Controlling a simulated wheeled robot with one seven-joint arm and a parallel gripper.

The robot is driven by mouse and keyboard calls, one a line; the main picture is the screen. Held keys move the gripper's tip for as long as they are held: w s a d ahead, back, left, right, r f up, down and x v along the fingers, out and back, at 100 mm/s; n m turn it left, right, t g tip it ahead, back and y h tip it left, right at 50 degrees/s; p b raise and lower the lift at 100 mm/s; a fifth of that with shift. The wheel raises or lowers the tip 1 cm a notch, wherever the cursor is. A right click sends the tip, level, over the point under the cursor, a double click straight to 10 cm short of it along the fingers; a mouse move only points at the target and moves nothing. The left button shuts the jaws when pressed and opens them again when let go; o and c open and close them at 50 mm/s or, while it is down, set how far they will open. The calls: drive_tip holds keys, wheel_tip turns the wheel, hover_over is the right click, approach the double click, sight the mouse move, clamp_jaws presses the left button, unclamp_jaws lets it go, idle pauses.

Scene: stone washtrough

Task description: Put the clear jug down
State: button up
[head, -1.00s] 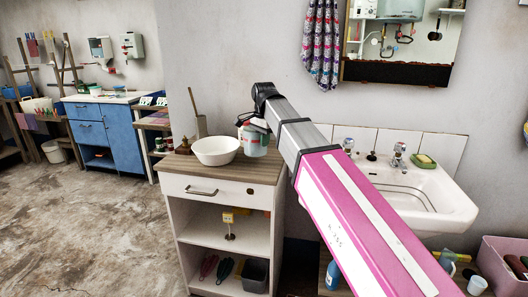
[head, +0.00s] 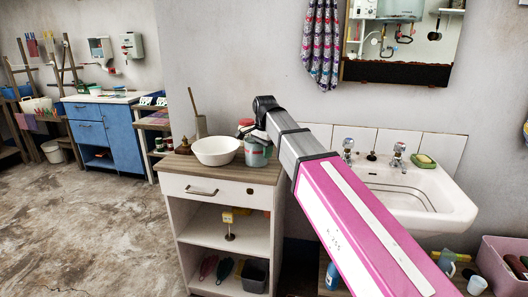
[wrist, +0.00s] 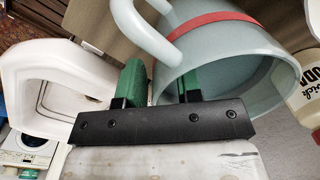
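The clear jug (head: 258,154) is pale blue-grey and see-through with a red band. In the head view it is at the right part of the cabinet top (head: 180,168), and its base looks at or very near the surface. In the wrist view the jug (wrist: 235,65) is tilted in the picture, its open mouth toward the camera and its handle at the upper left. My gripper (wrist: 162,85) has its green fingers on either side of the jug's wall, one outside and one inside, near the handle. Contact at the fingertips is partly hidden. In the head view my gripper is largely hidden by the arm.
A white bowl (head: 215,152) stands close to the left of the jug. A labelled bottle (wrist: 308,90) is close to the jug in the wrist view. The sink (head: 420,195) is to the right. The cabinet's front-left top is clear.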

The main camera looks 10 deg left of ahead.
drive_tip(key=shift+r, duration=0.1)
wheel_tip(320, 180, up, 12)
drive_tip(key=shift+d+r, duration=0.1)
idle(0.7)
wheel_tip(320, 180, down, 13)
drive_tip(key=shift+r, duration=1.25)
